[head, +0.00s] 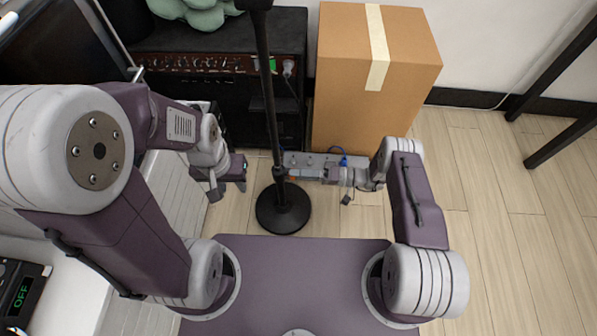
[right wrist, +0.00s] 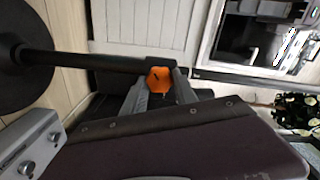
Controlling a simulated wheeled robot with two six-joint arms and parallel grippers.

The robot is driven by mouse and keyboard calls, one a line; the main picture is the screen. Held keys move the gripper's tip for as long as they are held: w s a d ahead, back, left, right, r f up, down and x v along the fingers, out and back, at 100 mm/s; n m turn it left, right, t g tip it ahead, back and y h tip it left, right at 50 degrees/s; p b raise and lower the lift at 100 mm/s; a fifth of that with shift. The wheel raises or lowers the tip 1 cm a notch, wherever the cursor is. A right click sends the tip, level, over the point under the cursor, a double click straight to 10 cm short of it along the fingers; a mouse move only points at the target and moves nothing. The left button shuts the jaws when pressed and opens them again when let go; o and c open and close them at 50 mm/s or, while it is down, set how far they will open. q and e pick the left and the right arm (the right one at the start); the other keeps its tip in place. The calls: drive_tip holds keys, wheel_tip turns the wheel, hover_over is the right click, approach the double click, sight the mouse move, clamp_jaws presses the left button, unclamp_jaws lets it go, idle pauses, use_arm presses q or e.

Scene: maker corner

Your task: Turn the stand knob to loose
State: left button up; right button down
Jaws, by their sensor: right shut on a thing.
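The stand is a thin black pole (head: 268,90) rising from a round black base (head: 283,208) on the floor, in the middle of the head view. In the right wrist view its pole (right wrist: 85,62) runs sideways from the base (right wrist: 22,75). The orange knob (right wrist: 159,80) sits beside the pole, between the fingers of my right gripper (right wrist: 157,84), which is shut on it. The knob's setting cannot be read. In the head view the knob is barely visible beside the pole. My left gripper (head: 228,183) is left of the pole, apart from it, open and empty.
A black amplifier (head: 200,65) and a taped cardboard box (head: 350,95) stand at the back. A white cabinet (head: 170,195) is at left. Wooden floor (head: 500,200) at right is clear.

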drive_tip(key=shift+n, duration=0.9)
drive_tip(key=c, duration=1)
unclamp_jaws()
drive_tip(key=shift+o, duration=0.2)
drive_tip(key=d+p, duration=0.2)
drive_tip(key=d, duration=0.7)
drive_tip(key=shift+s, duration=0.2)
